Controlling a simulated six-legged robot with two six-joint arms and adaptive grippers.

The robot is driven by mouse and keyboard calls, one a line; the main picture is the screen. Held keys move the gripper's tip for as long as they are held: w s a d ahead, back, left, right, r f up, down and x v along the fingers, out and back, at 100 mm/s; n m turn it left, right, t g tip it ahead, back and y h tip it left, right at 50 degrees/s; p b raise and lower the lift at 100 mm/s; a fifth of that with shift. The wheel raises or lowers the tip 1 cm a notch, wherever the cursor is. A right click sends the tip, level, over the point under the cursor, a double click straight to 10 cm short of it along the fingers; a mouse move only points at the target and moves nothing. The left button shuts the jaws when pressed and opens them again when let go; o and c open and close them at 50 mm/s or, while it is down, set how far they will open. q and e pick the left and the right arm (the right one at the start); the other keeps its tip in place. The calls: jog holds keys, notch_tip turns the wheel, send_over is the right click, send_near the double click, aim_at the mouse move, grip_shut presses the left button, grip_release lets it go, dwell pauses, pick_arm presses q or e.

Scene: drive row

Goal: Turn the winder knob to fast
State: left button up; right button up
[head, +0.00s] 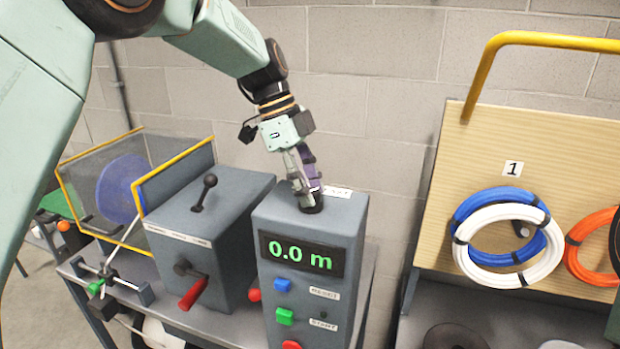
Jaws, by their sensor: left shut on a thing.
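The winder knob (311,207) is a small dark knob on top of the grey control box (347,232). My left gripper (308,192) points down from above and is shut on the knob, so its fingers hide most of it. A white label (338,192) lies on the box top just right of the fingers; its text is partly covered, and the knob's setting cannot be read. The box's display (302,256) shows 0.0 m in green. My right gripper is not in view.
Left of the box stands a grey winder housing (215,225) with a black lever (205,190) and a red-handled crank (193,292). Blue (283,285), green (285,316) and red (291,345) buttons sit on the box front. A board (455,150) with cable coils stands right.

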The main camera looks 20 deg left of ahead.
pick_arm(q)
jog(key=shift+w+r+m, duration=0.15)
jog(key=shift+m, duration=0.65)
jog(key=shift+a+g, duration=0.1)
jog(key=shift+g, duration=0.2)
jog(key=o, duration=1.1)
jog(key=shift+a, duration=0.1)
jog(key=shift+o, duration=0.2)
jog(key=shift+r, duration=0.3)
jog(key=v, duration=1.1)
jog(key=shift+a, duration=0.1)
